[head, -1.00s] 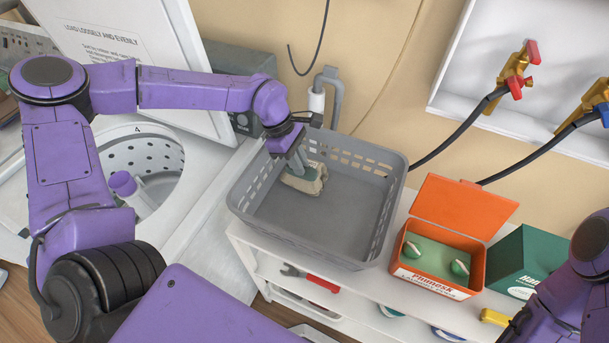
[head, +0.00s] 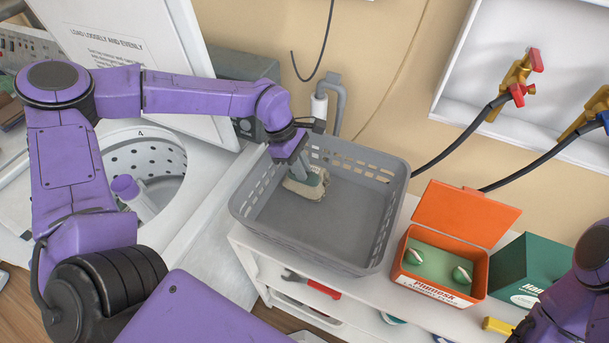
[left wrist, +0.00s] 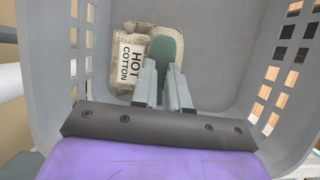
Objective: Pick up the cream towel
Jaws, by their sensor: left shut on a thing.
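The cream towel (head: 306,187) is a small folded bundle inside the grey basket (head: 290,245), near its back left corner. In the left wrist view the towel (left wrist: 116,84) carries a white label reading "HOT COTTON" and has a grey-green patch by the fingers. My left gripper (head: 300,173) reaches down into the basket and is shut on the towel. In the left wrist view its fingertips (left wrist: 162,72) are at the towel's right part. I cannot tell whether the towel touches the basket floor. My right gripper is not in view; only part of my right arm shows.
The basket stands on a white shelf (head: 390,290). An open orange box (head: 438,277) and a green box (head: 530,268) stand to its right. An open washing machine drum (head: 150,165) is at left. Hoses and taps (head: 518,85) are on the wall.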

